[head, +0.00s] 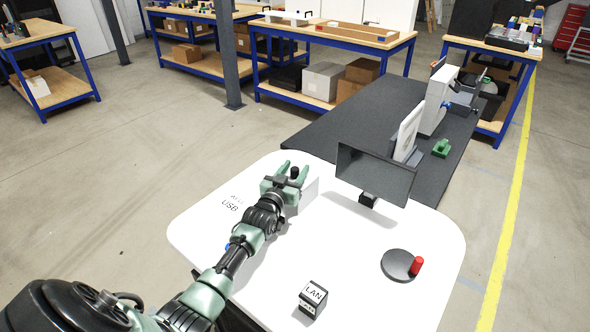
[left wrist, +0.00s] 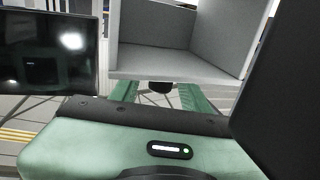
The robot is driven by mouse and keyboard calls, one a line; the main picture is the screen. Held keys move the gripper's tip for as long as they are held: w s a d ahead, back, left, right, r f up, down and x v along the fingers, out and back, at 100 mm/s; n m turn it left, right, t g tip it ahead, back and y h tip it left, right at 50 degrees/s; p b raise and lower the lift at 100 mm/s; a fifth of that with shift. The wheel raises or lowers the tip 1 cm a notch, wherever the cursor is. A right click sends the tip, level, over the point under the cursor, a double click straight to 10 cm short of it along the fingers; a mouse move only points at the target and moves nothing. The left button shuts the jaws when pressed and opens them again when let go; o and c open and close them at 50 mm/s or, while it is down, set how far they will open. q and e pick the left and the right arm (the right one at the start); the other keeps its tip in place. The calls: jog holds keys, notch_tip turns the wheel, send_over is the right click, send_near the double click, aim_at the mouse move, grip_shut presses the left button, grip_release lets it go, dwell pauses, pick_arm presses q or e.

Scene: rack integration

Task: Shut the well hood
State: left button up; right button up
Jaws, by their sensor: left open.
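My left gripper (head: 293,174) is open over the white table. Its green fingers also show in the left wrist view (left wrist: 160,97), spread apart. A small black knob (head: 295,172) shows between the fingertips; it also appears between the fingers in the left wrist view (left wrist: 160,87). I cannot tell whether they touch it. A pale grey box (head: 307,191) stands right beside the gripper, partly hidden by it. In the left wrist view, a grey box-like shell (left wrist: 180,40) with an open front lies ahead of the fingers. This may be the well hood; I cannot tell for sure. My right gripper is not in view.
A tilted dark screen (head: 376,176) stands right of the gripper. A round grey disc (head: 398,265) with a red handle (head: 417,266) and a LAN block (head: 313,298) are on the white table (head: 370,300). A dark bench (head: 345,128) adjoins it behind.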

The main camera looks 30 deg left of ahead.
pick_arm(q)
grip_shut()
dwell(1.5)
